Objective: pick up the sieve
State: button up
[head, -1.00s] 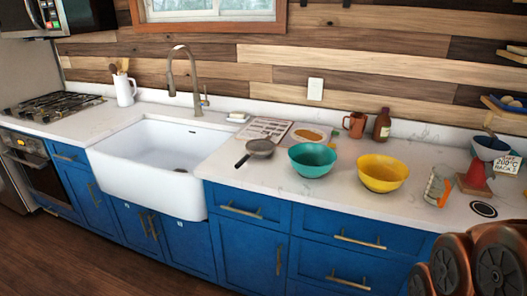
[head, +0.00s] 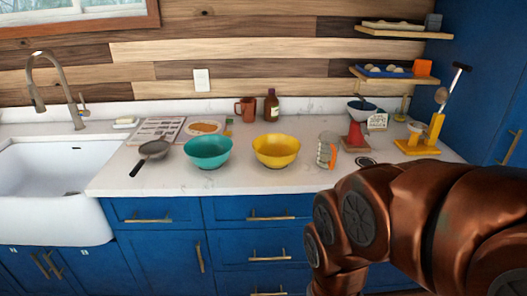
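The sieve (head: 155,149) lies on the white counter in the head view, between the sink and the teal bowl. It has a round grey basket, and its dark handle points toward the front left, near the counter's front edge. My copper-coloured arm fills the lower right of the view, well to the right of the sieve. My gripper itself is not visible.
A teal bowl (head: 208,152) stands just right of the sieve, with a yellow bowl (head: 276,150) beyond it. A printed sheet (head: 160,128) lies behind the sieve. The white sink (head: 50,190) is to the left. A jar (head: 327,150) stands further right.

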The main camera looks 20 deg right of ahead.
aim_at(156, 150)
jog(key=z, duration=0.45)
jog(key=i, duration=1.1)
jog(key=u, duration=3.05)
